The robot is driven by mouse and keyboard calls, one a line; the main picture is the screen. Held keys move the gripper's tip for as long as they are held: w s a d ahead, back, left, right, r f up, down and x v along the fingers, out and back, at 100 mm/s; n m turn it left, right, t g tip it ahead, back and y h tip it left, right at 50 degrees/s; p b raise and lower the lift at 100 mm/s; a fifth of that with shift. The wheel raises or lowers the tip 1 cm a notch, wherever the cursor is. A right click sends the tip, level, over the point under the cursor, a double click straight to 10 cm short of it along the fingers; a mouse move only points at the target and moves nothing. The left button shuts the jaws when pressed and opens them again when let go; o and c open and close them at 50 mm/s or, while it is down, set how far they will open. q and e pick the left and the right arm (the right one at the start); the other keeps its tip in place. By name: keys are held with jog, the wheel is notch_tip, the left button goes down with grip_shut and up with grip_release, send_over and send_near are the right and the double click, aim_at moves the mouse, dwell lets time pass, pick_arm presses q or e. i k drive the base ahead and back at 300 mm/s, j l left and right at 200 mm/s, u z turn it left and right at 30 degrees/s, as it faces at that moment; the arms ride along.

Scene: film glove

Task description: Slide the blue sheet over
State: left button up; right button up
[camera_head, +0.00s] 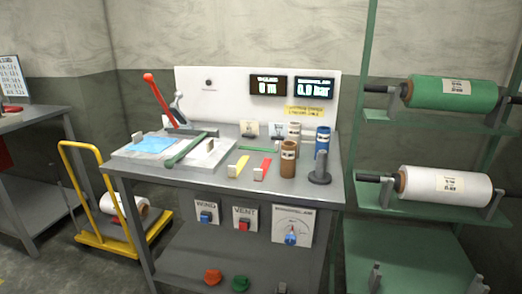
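The blue sheet (150,145) lies flat on the left part of a pale flat board (126,157) on the grey workbench. A green bar (187,150) lies slantwise across the board to the right of the sheet. A white sheet or plate with a small upright block (210,146) is on the board's right part. A lever with a red handle (158,98) stands raised behind the board. Neither of my grippers shows in the head view.
Brown (288,158) and blue (322,140) cylinders and a dark post (320,168) stand at the bench's right. A rack with green (452,93) and white (445,187) rolls stands right; a yellow trolley (100,225) stands left.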

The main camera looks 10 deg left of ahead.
aim_at(156, 145)
jog(key=u, duration=1.25)
jog(key=i+j+z, duration=0.3)
jog(key=i+j, duration=0.2)
jog(key=i+j+z, duration=0.3)
jog(key=i+j, duration=0.15)
jog(key=j, duration=0.25)
jog(key=i+j+z, duration=0.2)
jog(key=j, duration=0.15)
jog(key=i+j+z, duration=0.15)
jog(key=j, duration=0.25)
jog(key=i+j+z, duration=0.15)
jog(key=j, duration=0.25)
